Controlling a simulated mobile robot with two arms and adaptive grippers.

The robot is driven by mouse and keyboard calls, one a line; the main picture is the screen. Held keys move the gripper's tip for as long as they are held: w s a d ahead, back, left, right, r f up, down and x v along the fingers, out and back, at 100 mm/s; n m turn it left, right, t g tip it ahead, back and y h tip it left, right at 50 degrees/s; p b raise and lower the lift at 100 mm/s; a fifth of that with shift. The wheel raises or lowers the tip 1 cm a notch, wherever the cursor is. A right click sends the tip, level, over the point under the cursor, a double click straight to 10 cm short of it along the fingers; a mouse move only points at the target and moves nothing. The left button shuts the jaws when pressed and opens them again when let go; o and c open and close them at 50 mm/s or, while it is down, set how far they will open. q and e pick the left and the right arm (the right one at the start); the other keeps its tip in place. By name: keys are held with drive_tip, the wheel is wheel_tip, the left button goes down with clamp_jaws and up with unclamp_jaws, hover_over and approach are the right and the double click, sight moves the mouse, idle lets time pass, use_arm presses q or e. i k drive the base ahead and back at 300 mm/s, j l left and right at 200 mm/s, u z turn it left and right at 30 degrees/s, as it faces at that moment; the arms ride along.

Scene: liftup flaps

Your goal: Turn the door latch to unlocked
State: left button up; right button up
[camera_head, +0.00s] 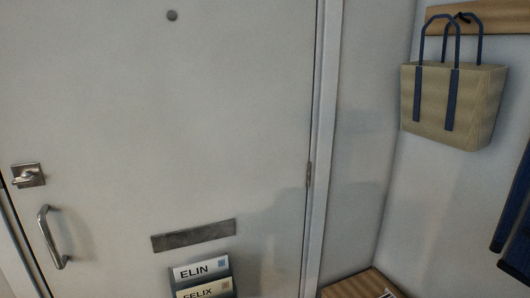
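The white door (190,115) fills the left and middle of the head view and looks closed. The door latch (28,175) is a small metal thumb-turn on a square plate near the door's left edge. Its lever looks roughly horizontal; I cannot tell from this which lock state it is in. A curved metal pull handle (50,238) sits just below the latch. Neither of my grippers is in view, so their state and distance to the latch do not show.
A metal mail slot (194,236) and a holder with name cards (202,271) are on the lower door. A beige bag (455,100) hangs from a wooden rail at the right. A wooden bench top (350,288) stands at the bottom right. Dark blue cloth hangs at the right edge.

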sight(28, 177)
drive_tip(key=u, duration=1.4)
